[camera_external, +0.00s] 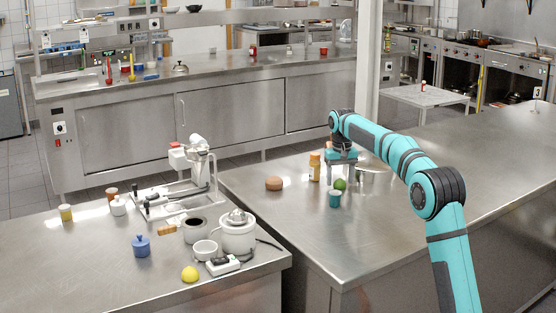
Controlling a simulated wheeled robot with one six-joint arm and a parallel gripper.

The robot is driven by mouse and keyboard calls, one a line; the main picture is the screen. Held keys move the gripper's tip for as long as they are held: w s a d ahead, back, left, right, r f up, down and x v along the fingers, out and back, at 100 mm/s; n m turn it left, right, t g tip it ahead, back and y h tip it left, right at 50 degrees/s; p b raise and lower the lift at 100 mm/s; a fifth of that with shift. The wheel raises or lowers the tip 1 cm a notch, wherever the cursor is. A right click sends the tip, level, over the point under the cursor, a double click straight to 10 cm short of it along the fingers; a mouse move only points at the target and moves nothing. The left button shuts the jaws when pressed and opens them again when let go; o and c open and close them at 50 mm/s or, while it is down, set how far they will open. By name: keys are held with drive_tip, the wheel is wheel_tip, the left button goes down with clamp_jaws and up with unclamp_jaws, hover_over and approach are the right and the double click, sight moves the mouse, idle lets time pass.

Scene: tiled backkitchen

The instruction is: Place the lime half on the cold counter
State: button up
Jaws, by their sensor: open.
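The small green lime (340,184) is on the right steel counter (300,235). Its cut side cannot be made out. My gripper (340,179) points down over it with the jaws open, and the lime shows between or just in front of the fingertips. I cannot tell whether the fingers touch it. A teal cup (334,199) stands close in front of the lime. Nothing visible marks which of the steel counters is the cold one; another steel counter (90,275) is at the front left.
An orange bottle (314,167) stands just left of my gripper and a brown round thing (273,183) farther left. A metal bowl (368,180) is on the right. The left counter holds a juicer (238,234), a lemon (190,274) and a blue pot (141,247). The right counter's front is clear.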

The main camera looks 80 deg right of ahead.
wheel_tip(320, 180, up, 11)
drive_tip(key=shift+r, duration=0.2)
idle(0.3)
